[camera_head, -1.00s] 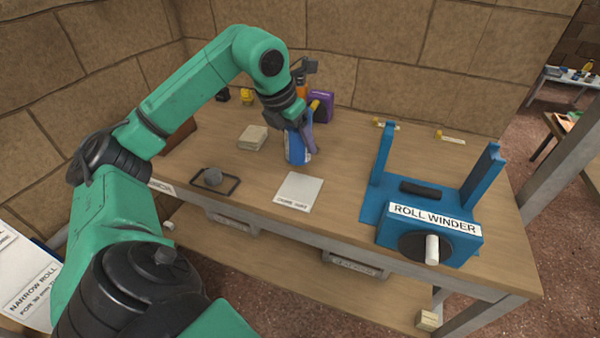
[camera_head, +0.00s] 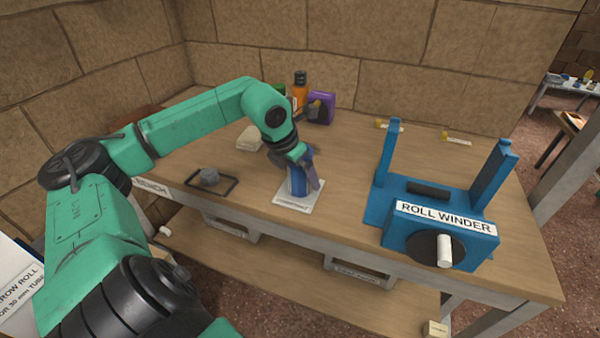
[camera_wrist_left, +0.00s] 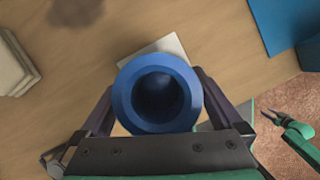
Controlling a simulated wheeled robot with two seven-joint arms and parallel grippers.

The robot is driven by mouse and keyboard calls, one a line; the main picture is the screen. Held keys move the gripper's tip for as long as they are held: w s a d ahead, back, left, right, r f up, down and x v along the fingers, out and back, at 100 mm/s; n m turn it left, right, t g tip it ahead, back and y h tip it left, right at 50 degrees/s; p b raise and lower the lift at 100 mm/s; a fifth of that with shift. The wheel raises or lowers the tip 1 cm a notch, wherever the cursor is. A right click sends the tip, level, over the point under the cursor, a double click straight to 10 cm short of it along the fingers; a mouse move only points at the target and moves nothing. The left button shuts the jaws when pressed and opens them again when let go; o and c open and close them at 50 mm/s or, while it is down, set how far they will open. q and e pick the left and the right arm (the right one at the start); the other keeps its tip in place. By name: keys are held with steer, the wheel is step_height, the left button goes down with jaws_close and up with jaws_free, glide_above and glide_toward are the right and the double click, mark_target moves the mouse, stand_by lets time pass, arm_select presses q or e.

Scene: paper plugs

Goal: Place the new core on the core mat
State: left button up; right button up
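The new core (camera_head: 298,182) is a blue hollow tube, upright between the purple fingers of my left gripper (camera_head: 304,172). In the left wrist view, I look down into the core's open top (camera_wrist_left: 158,92), with a finger against each side. The core mat (camera_head: 290,206) is a pale labelled sheet near the bench's front edge. The core's lower end is over the mat; I cannot tell if it touches. Part of the mat shows behind the core in the wrist view (camera_wrist_left: 172,46). What seems to be my right gripper (camera_wrist_left: 272,117) is small at the wrist view's right.
The blue roll winder (camera_head: 440,222) stands to the right, with two uprights and a white handle. A dark tray (camera_head: 228,190) with a grey lump is to the left. A pale stack (camera_head: 251,138), an orange bottle (camera_head: 300,88) and a purple box (camera_head: 321,108) are behind.

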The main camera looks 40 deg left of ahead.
arm_select(q)
steer(key=shift+r, duration=0.3)
steer(key=b+v, duration=0.2)
steer(key=v, duration=0.9)
steer(key=shift+s+r, duration=0.15)
steer(key=shift+r, duration=0.15)
